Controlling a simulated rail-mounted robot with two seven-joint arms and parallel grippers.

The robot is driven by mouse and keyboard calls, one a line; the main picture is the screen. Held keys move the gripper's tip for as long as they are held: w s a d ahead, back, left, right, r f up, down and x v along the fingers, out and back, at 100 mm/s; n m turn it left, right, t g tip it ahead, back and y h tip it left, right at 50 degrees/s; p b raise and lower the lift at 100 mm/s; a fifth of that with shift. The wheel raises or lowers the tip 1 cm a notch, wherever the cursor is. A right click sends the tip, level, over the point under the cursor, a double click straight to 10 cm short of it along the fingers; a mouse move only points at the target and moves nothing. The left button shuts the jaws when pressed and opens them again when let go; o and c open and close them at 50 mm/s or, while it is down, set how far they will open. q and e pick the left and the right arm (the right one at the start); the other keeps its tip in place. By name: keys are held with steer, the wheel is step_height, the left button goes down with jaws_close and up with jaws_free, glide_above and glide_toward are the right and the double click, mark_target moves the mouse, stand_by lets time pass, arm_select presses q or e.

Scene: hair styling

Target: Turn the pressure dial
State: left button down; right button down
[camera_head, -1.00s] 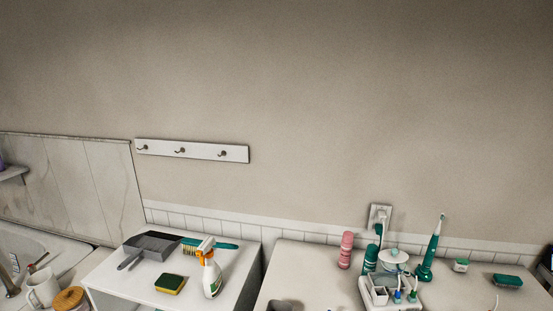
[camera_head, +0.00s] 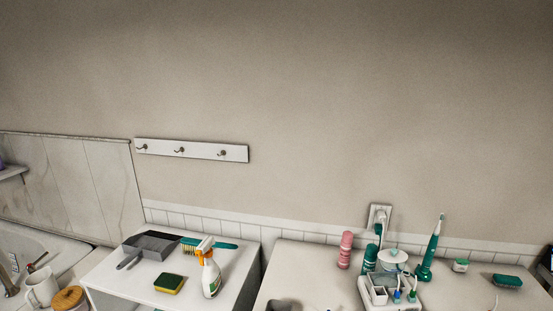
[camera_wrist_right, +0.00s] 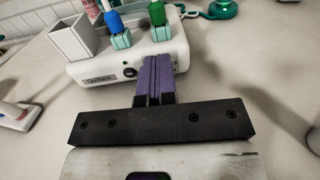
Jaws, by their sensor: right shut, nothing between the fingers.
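The white oral-care unit (camera_head: 404,302) stands on the right counter in the head view. It fills the upper middle of the right wrist view (camera_wrist_right: 97,69), with a small label on its front face. A small dark round dial (camera_wrist_right: 129,73) sits on that face, right of the label. My right gripper (camera_wrist_right: 156,62) shows purple fingers shut together with nothing between them. Its fingertips are at the unit's front, just right of the dial in the picture; I cannot tell whether they touch. My left gripper is in neither view, and my right gripper is outside the head view.
Blue (camera_wrist_right: 114,21) and green (camera_wrist_right: 157,13) brush heads stand on the unit. In the head view, a pink can (camera_head: 345,250) and a teal electric toothbrush (camera_head: 431,250) stand near it. A spray bottle (camera_head: 211,275) and a sponge (camera_head: 169,284) are on the left cabinet.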

steer(key=shift+a+f, duration=0.35)
steer(key=shift+a+r+p, duration=0.2)
steer(key=shift+r+p, duration=0.2)
steer(key=shift+p, duration=0.05)
steer(key=shift+s, duration=0.2)
steer(key=s, duration=0.1)
steer(key=s+p, duration=0.1)
steer(key=s, duration=0.1)
steer(key=shift+s+d+r+p, duration=0.15)
steer(key=shift+s+r+p, duration=0.1)
steer(key=shift+s+p, duration=0.1)
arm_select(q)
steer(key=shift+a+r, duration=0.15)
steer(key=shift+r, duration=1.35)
arm_select(e)
steer(key=shift+s, duration=0.95)
